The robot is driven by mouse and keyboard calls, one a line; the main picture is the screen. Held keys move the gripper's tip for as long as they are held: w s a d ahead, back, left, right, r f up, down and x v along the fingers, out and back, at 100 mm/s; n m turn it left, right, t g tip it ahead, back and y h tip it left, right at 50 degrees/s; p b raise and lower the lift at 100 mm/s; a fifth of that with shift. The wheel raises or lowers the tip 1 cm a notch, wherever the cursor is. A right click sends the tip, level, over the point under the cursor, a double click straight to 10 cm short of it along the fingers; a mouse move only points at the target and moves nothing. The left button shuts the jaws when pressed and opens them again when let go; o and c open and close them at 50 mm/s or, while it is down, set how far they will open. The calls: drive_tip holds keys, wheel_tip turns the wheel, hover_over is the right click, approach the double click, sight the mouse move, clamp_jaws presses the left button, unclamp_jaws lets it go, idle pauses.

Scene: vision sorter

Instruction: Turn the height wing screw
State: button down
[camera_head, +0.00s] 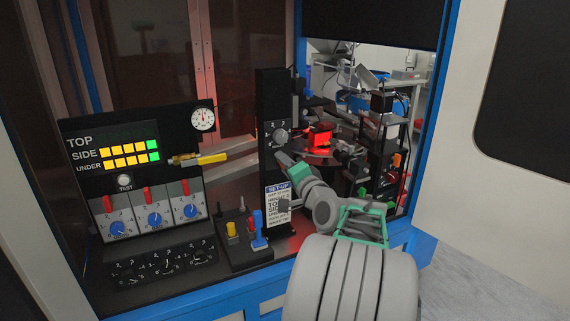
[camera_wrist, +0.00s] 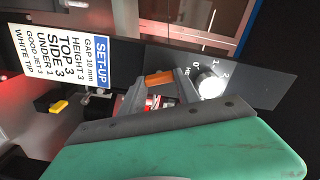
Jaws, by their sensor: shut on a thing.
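The height wing screw (camera_head: 281,135) is a pale grey knob on the upright black post (camera_head: 271,92), with a numbered scale around it. In the wrist view the wing screw (camera_wrist: 209,84) is brightly lit, beside the marks 0, 1 and 2. My gripper (camera_head: 281,156) reaches up to the post from the lower right. In the wrist view my gripper (camera_wrist: 188,88) has its grey fingers at the wing screw, shut on it. Its teal body fills the lower part of that view and hides part of the grip.
A SET-UP card (camera_head: 278,205) is on the post below. A control panel (camera_head: 125,128) with lit yellow and green lamps, dials and red switches stands left. A small lever box (camera_head: 245,240) stands in front; machinery crowds the right.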

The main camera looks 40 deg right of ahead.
drive_tip(key=shift+m+p, duration=0.9)
drive_tip(key=shift+m, duration=1.3)
drive_tip(key=shift+f, duration=0.1)
drive_tip(key=c, duration=0.9)
unclamp_jaws()
drive_tip(key=b+v, duration=0.2)
drive_tip(key=v, duration=0.5)
drive_tip(key=shift+s+a, duration=0.15)
drive_tip(key=shift+s, duration=0.2)
